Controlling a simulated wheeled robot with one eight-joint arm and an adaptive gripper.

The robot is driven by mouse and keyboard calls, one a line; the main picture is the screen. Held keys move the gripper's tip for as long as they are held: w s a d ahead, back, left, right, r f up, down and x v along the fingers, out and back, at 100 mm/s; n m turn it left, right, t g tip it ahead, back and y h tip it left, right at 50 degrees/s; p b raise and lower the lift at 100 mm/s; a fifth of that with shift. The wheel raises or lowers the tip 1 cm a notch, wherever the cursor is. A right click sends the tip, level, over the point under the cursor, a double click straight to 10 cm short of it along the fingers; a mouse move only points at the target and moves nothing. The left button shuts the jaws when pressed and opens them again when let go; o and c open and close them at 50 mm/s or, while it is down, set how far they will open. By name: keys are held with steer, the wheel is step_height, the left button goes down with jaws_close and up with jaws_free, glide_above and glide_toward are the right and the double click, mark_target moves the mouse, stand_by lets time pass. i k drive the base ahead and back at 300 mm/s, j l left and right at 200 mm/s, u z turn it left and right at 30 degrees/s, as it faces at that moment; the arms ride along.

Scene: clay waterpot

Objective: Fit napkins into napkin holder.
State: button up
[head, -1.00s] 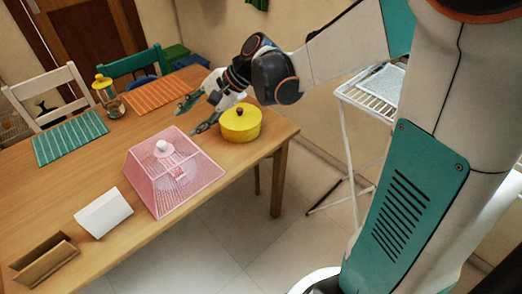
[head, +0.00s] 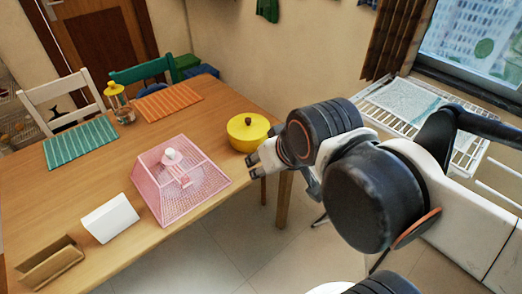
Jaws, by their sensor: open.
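The white napkins (head: 110,218) stand as a block near the table's front edge, left of the pink cover. The wooden napkin holder (head: 50,264) sits at the table's front left corner, apart from the napkins, and its slot looks empty. My gripper (head: 254,164) is open and empty, beside the table's right edge in the picture, between the pink cover and the yellow pot. It is well to the right of the napkins and the holder. My arm hides part of its base.
A pink mesh food cover (head: 180,181) stands between my gripper and the napkins. A yellow lidded pot (head: 248,132) is close behind my gripper. A glass jar with a yellow lid (head: 119,102) and two placemats (head: 80,142) lie farther back. A white drying rack (head: 430,118) stands at right.

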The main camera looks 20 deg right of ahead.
mark_target(44, 265)
steer(key=u, duration=1.65)
